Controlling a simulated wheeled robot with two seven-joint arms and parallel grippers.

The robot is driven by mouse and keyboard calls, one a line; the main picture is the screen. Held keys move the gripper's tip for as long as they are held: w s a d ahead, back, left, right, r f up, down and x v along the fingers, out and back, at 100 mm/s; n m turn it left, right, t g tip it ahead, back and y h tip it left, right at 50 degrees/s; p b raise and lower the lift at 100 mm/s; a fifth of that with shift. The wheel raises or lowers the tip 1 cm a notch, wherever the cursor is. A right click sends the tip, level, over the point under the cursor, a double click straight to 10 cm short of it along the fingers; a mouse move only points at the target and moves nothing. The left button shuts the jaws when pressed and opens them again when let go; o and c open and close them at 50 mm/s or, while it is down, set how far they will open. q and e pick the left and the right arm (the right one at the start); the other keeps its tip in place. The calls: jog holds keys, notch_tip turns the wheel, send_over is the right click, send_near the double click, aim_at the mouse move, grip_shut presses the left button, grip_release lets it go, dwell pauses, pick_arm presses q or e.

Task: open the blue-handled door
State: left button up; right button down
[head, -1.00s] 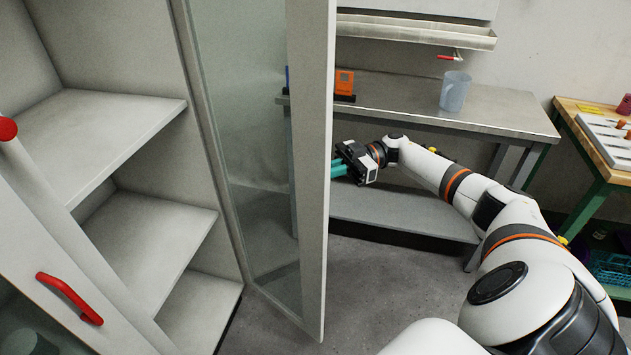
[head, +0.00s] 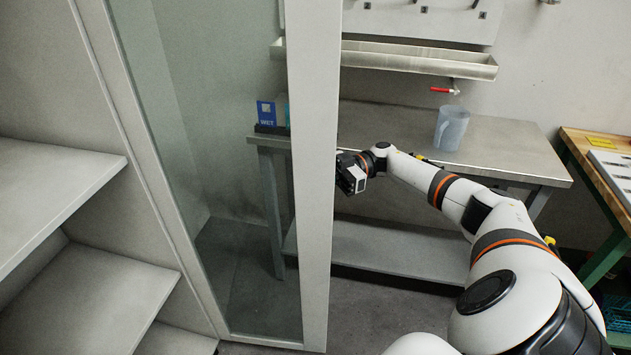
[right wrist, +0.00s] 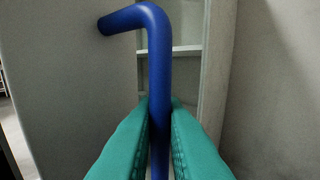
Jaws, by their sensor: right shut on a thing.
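The blue-handled door (head: 313,200) is a tall pale-framed glass door, standing open from the cabinet in the head view. Its blue handle (right wrist: 158,70) shows in the right wrist view as a bent round bar; the handle is hidden behind the door frame in the head view. My right gripper (right wrist: 159,125) has teal fingers closed around the vertical part of the handle. In the head view, my right gripper's body shows just right of the door's free edge, with the fingertips hidden. My left gripper is not in view.
The cabinet's open shelves (head: 75,290) are at left. A wooden-topped table (head: 590,155) is at right. Bare floor shows below the bench.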

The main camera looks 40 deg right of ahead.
jog(key=shift+f, duration=0.15)
jog(key=c, duration=1.5)
grip_release()
jog(key=shift+w+a, duration=0.15)
jog(key=shift+c, duration=0.2)
